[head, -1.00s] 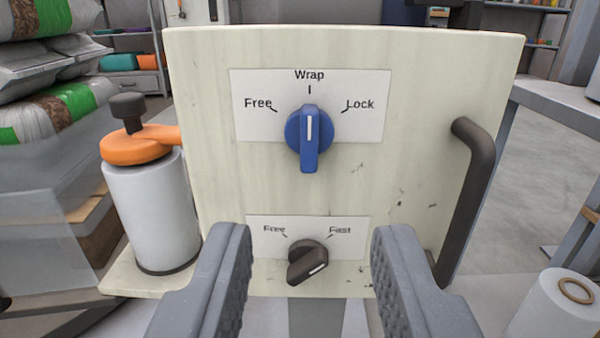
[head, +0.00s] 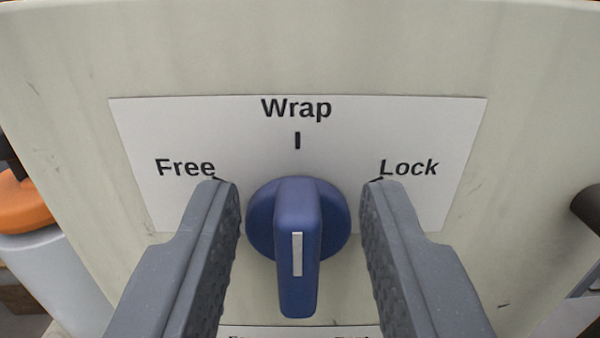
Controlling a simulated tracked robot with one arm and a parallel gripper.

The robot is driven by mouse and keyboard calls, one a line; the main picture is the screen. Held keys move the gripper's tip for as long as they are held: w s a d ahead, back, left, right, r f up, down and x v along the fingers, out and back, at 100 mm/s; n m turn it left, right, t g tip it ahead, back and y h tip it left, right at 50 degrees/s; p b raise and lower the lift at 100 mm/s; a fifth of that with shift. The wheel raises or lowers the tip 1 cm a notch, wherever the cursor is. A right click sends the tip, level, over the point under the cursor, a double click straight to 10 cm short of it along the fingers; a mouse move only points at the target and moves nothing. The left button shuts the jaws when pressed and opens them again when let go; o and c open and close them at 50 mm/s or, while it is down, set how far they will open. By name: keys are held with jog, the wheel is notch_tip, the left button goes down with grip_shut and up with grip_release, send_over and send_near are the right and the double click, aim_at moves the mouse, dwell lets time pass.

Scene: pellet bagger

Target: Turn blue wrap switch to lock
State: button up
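The blue wrap switch (head: 298,218) is in the middle of the head view, on a cream panel (head: 300,55). Its handle stands upright in the picture, with a white line along it, in line with the middle mark under "Wrap". A white label (head: 335,125) behind it reads "Free" at left and "Lock" at right. My gripper (head: 301,190) is open, with one grey finger on each side of the blue switch. A gap shows between each finger and the handle. The fingertips cover the ends of the Free and Lock marks.
The top of a lower label (head: 300,331) shows at the bottom edge; its dark switch is out of view. An orange-topped white cylinder (head: 55,270) stands at the left. Part of a dark handle (head: 588,208) shows at the right edge.

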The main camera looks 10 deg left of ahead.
jog(key=shift+w, duration=0.25)
